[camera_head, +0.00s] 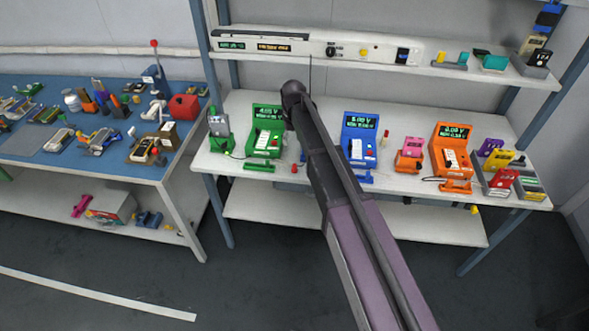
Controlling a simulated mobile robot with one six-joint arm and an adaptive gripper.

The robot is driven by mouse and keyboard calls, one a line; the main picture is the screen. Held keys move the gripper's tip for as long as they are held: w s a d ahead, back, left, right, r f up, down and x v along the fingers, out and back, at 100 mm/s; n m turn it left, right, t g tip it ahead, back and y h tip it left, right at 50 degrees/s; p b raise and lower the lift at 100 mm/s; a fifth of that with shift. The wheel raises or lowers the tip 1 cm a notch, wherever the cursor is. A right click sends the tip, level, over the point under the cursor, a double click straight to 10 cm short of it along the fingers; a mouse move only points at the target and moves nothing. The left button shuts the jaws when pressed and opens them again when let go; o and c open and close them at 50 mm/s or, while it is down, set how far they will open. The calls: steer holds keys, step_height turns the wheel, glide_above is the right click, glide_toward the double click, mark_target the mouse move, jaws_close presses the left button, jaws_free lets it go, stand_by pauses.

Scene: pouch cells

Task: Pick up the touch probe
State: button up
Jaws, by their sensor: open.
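I cannot single out the touch probe with certainty. A small slender red piece (302,158) stands on the white bench right of the green meter (265,131). Another small red piece (385,137) shows beside the blue meter (359,137). Both are too small to identify. My dark and purple arm rises from the bottom across the middle of the view and hides part of the bench between the green and blue meters. My gripper cannot be made out; only a dark rounded arm joint shows at the arm's top.
The white bench (330,107) also holds an orange meter (451,149) and coloured blocks at its right end. A shelf (390,63) overhangs it. The blue-topped bench (30,88) at left is crowded with tools and a red box (183,107). The dark floor in front is mostly clear.

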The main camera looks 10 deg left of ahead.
mark_target(295, 165)
steer(key=shift+f+b, duration=4.25)
steer(key=shift+f, duration=0.05)
steer(key=shift+f, duration=0.15)
steer(key=f+b, duration=0.5)
steer(key=shift+w+d, duration=0.15)
steer(key=shift+d, duration=0.05)
jaws_close()
